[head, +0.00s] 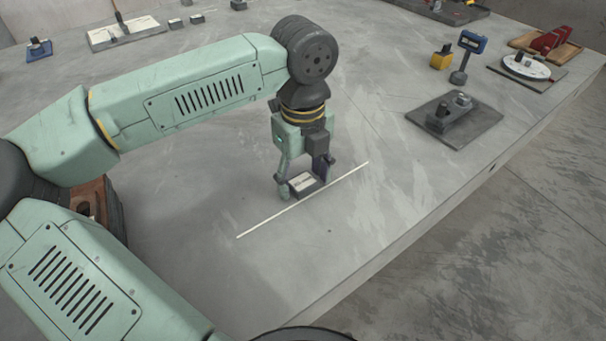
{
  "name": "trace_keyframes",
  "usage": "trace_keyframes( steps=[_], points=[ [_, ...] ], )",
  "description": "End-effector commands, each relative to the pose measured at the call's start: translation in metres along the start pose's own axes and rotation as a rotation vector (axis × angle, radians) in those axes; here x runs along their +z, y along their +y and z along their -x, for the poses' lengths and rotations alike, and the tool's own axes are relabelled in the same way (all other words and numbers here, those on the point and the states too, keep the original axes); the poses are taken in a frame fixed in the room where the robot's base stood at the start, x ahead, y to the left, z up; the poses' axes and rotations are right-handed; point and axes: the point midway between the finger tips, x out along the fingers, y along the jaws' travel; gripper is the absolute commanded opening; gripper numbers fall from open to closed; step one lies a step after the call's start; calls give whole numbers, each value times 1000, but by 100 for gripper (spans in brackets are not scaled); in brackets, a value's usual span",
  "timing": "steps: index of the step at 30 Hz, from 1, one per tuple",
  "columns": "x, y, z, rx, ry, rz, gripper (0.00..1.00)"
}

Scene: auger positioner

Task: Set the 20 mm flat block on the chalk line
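A small dark block (302,183) with a pale, marked top face is between the fingers of my gripper (304,187), low over the table. I take it for the 20 mm flat block. One finger is at its left end and the other at its right end. The fingers look close to or touching the block, but I cannot tell whether they press on it. The white chalk line (265,221) runs slantwise from lower left to upper right. The block overlaps its middle stretch in the picture; I cannot tell whether it rests there or hovers.
The grey table (385,225) is clear around the line; its edge drops off at lower right. A dark plate (475,128) with a fixture, a yellow block (441,58) and a blue-headed gauge (472,42) stand upper right. A pale tray (150,27) is at the back left.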

Motion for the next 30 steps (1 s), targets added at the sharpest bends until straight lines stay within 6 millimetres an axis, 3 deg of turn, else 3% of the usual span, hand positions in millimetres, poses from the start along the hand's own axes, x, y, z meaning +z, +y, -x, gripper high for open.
trace_keyframes(
  steps=[13, 24, 30],
  points=[
    [1, 0, 8, 0, -2, 1, 61],
    [1, 0, 85, 0, -4, 2, 61],
    [1, 0, 114, 1, -1, 2, 61]
  ],
)
